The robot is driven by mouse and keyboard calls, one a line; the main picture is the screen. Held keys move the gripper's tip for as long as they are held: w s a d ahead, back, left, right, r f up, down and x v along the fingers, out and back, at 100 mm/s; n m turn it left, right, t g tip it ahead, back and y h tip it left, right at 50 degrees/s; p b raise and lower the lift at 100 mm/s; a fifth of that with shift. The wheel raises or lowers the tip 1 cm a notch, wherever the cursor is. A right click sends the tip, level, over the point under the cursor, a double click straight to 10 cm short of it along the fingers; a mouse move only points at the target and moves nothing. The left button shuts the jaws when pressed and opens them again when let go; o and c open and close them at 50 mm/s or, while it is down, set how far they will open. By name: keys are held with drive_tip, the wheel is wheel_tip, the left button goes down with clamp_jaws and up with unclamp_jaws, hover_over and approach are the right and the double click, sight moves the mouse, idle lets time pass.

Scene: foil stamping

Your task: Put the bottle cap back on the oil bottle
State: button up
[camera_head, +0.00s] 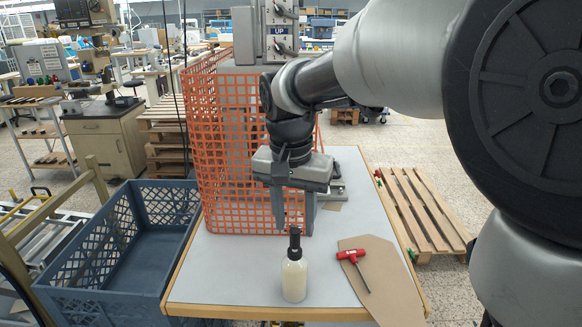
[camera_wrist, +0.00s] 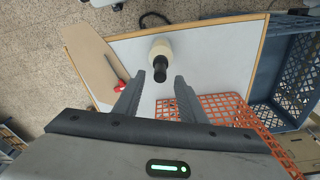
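The oil bottle (camera_head: 294,281) stands upright near the front of the grey table, pale with cream-coloured contents. A black cap or nozzle (camera_head: 294,243) is on its top, upright; I cannot tell whether it is fully seated. My gripper (camera_head: 294,225) points down just above and behind the black top. In the wrist view, the bottle (camera_wrist: 160,48) and its black top (camera_wrist: 159,69) lie ahead of the gap between the fingers of my gripper (camera_wrist: 160,80). The fingers are apart, with nothing clearly gripped. No separate loose cap is visible.
A red-handled tool (camera_head: 352,256) lies on a brown board (camera_head: 385,280) right of the bottle. An orange mesh guard (camera_head: 228,150) stands behind left, around the machine. A blue crate (camera_head: 120,240) is left of the table (camera_head: 235,270). The tabletop left of the bottle is clear.

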wheel_tip(320, 180, up, 15)
drive_tip(key=s+p, duration=0.1)
drive_tip(key=shift+s+a+r, duration=0.15)
drive_tip(key=shift+s+a, duration=0.2)
drive_tip(key=shift+s, duration=0.05)
